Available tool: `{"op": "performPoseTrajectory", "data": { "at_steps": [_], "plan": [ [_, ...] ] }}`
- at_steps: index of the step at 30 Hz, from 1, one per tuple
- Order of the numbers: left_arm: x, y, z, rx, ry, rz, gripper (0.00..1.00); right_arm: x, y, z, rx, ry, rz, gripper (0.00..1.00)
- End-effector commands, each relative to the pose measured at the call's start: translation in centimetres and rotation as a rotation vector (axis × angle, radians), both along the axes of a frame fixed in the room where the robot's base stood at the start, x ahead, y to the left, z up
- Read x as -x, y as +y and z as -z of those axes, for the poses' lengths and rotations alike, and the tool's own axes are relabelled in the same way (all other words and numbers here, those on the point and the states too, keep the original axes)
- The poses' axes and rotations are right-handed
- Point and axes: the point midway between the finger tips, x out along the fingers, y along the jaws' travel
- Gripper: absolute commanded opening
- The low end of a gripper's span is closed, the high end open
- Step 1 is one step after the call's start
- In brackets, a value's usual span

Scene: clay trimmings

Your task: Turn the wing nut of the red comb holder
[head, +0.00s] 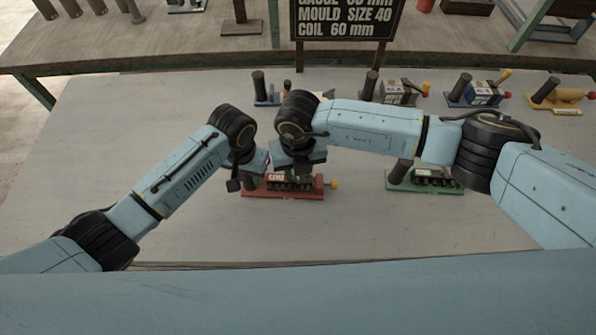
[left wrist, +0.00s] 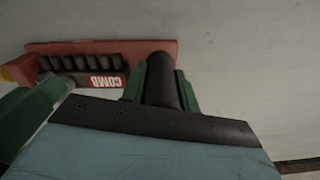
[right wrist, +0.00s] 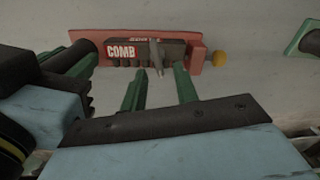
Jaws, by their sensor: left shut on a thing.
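The red comb holder (head: 284,194) lies on the table, with a row of dark teeth and a COMB label in the right wrist view (right wrist: 120,51). Its dark upright post (left wrist: 162,82) stands at the left end in the head view. My left gripper (left wrist: 162,90) is shut on that post, a green finger on each side. A grey wing nut (right wrist: 156,56) stands over the holder's middle. My right gripper (right wrist: 160,88) is open, its green fingers apart and pointing at the holder, with the wing nut between and beyond their tips. In the head view the right hand hides the wing nut.
A yellow knob (head: 335,184) sticks out at the red holder's right end. A green holder (head: 428,184) stands to the right. Blue and yellow holders (head: 478,95) (head: 562,97) line the back, below a black sign (head: 346,18).

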Motion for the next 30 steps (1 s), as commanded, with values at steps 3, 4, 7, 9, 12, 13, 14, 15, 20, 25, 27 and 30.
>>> {"op": "performPoseTrajectory", "data": {
  "at_steps": [3, 4, 7, 9, 12, 13, 14, 15, 20, 25, 27, 30],
  "plan": [
    [-0.07, -0.04, -0.09, 0.002, -0.002, 0.000, 0.00, 0.00, 0.03, 0.93, 0.000, -0.001, 0.000, 0.30],
    [-0.07, -0.04, -0.09, 0.002, -0.002, 0.000, 0.00, 0.00, 0.03, 1.07, 0.000, -0.001, 0.000, 0.30],
    [-0.07, -0.04, -0.09, 0.002, -0.002, 0.000, 0.00, -0.01, 0.03, 1.29, 0.000, -0.001, 0.000, 0.30],
    [-0.07, -0.04, -0.09, 0.002, -0.002, 0.000, 0.00, -0.01, 0.03, 1.31, -0.001, -0.001, 0.000, 0.30],
    [-0.07, -0.05, -0.09, 0.002, -0.002, 0.000, 0.00, -0.01, 0.03, 1.29, -0.001, -0.001, 0.000, 0.30],
    [-0.07, -0.05, -0.09, 0.002, -0.002, 0.000, 0.00, -0.01, 0.03, 1.29, -0.001, -0.001, 0.000, 0.30],
    [-0.07, -0.05, -0.09, 0.002, -0.002, 0.000, 0.00, -0.01, 0.03, 1.29, -0.001, -0.001, 0.000, 0.27],
    [-0.07, -0.05, -0.09, 0.002, -0.002, 0.000, 0.00, -0.01, 0.03, 1.28, -0.001, -0.001, 0.000, 0.22],
    [-0.07, -0.05, -0.09, 0.002, -0.002, 0.000, 0.00, -0.02, 0.02, 1.26, 0.000, -0.001, 0.000, 0.01],
    [-0.07, -0.05, -0.09, 0.002, -0.002, 0.000, 0.00, -0.03, 0.01, 1.25, 0.000, -0.001, 0.000, 0.00],
    [-0.07, -0.05, -0.09, 0.002, -0.002, 0.000, 0.00, -0.04, 0.01, 1.25, 0.000, -0.001, -0.003, 0.00],
    [-0.07, -0.05, -0.09, 0.002, -0.002, 0.000, 0.00, -0.05, -0.01, 1.23, 0.000, -0.002, -0.016, 0.00]
  ]
}}
